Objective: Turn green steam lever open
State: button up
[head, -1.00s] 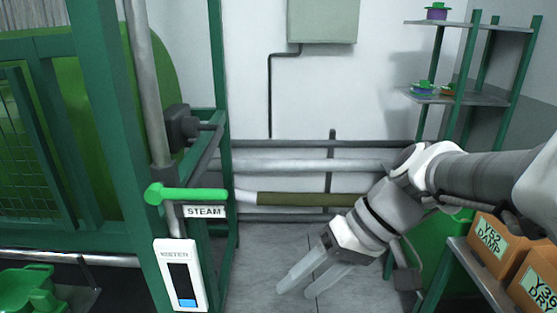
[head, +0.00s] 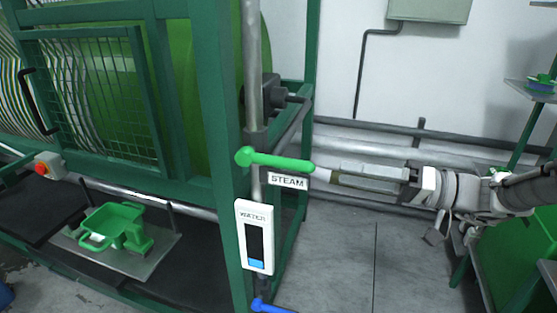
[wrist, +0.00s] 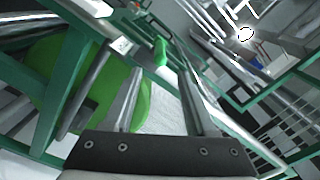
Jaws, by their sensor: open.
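The green steam lever (head: 275,160) sticks out to the right from a grey vertical pipe on the machine's green post. It lies nearly level, above a white STEAM label (head: 288,181). My gripper (head: 335,172) reaches in from the right, with its fingers pointing left at the lever's free end. A small gap seems to lie between the fingertips and the lever. The wrist view shows the gripper (wrist: 155,75) open, with two fingers apart and nothing between them. The green lever (wrist: 161,52) shows there beyond the fingertips, near the middle.
A white WATER gauge (head: 254,237) hangs below the lever, with a blue lever (head: 270,307) under it. The green machine frame (head: 217,120) stands left. A green cart-like part (head: 115,227) sits on a plate. Pipes run along the wall behind my arm. The floor (head: 345,250) below is clear.

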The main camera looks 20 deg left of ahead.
aim_at(277, 167)
jog(key=a, duration=0.4)
jog(key=s+a+p, duration=0.1)
jog(key=a, duration=0.9)
jog(key=shift+s+a+p, duration=0.25)
jog(key=shift+s+p, duration=0.05)
jog(key=shift+p, duration=0.05)
grip_shut()
dwell(0.6)
